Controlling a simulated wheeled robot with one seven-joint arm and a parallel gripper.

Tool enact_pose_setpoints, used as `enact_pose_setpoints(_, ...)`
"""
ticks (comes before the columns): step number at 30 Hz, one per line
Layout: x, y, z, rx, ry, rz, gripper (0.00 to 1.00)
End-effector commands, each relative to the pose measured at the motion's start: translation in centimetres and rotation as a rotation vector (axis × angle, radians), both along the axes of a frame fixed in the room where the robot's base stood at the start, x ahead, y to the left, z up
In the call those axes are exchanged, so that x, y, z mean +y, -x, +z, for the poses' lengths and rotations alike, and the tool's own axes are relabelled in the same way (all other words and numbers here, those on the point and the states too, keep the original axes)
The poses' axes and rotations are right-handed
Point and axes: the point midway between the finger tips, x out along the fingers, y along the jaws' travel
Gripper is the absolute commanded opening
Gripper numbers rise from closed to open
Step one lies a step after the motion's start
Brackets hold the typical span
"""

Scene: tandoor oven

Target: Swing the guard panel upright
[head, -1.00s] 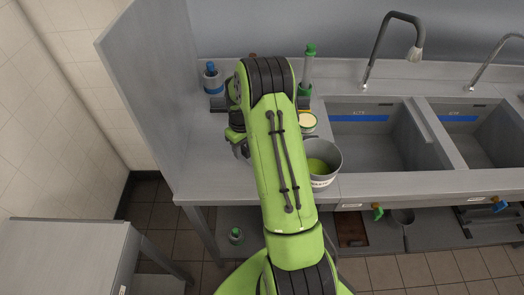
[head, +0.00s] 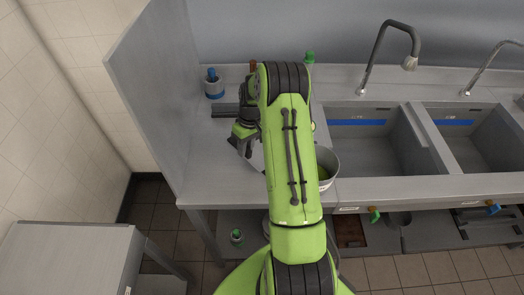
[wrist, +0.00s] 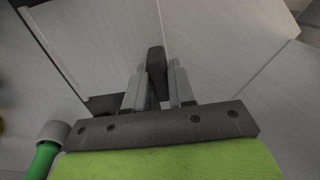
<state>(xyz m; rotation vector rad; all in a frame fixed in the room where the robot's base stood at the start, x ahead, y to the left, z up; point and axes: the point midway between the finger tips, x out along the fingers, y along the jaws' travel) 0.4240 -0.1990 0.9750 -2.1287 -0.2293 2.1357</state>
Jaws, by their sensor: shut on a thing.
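My gripper (wrist: 156,92) is shut on a dark upright grip piece (wrist: 156,58) in the wrist view. Behind this piece are smooth grey metal surfaces, which I take to include the guard panel (wrist: 210,45); its exact outline and tilt are hard to tell. In the head view my gripper (head: 243,131) is over the left end of the counter, left of my raised forearm. A small pale sliver of sheet, likely the panel, shows between them. The rest of it is hidden by my arm.
A tall grey side wall (head: 150,85) bounds the counter on the left. A blue-topped container (head: 213,84) stands at the back left. A metal bucket (head: 328,168) stands right of my arm, before the sink (head: 360,150). A green-capped bottle (head: 309,58) is behind.

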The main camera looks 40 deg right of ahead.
Motion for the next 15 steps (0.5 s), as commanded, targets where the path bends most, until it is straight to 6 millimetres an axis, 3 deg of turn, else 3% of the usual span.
enact_pose_setpoints(15, -0.6, 0.0, 1.1, 0.001, -0.082, -0.002, 0.00)
